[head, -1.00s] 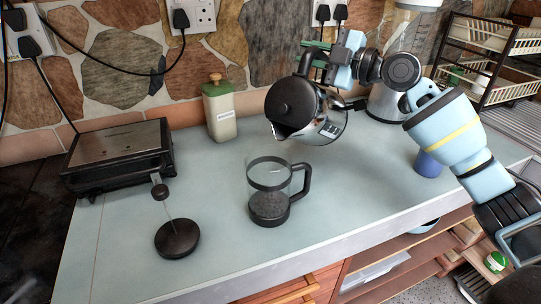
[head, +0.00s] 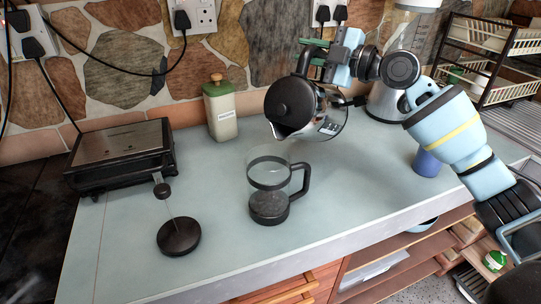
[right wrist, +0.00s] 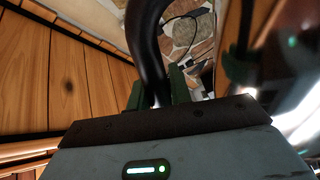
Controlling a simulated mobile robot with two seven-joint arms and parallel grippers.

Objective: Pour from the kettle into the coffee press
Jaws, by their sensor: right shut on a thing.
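The kettle (head: 293,104), shiny steel with a black lid and handle, hangs in the air above and slightly right of the coffee press. It is tilted, with its spout toward the lower left over the press's open top. My right gripper (head: 314,58) is shut on the kettle's black handle (right wrist: 148,50), which shows between the green fingers in the right wrist view. The coffee press (head: 268,187), clear with a black band, base and handle, stands upright on the counter. No stream shows from the spout. Its lid with plunger (head: 179,236) lies apart at the left. My left gripper is not in view.
A black grill (head: 120,155) stands at the left back, and a cream-green bottle (head: 221,108) by the wall. A blue cup (head: 427,163) and a steel appliance (head: 388,102) are at the right. The counter (head: 340,200) is clear around the press.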

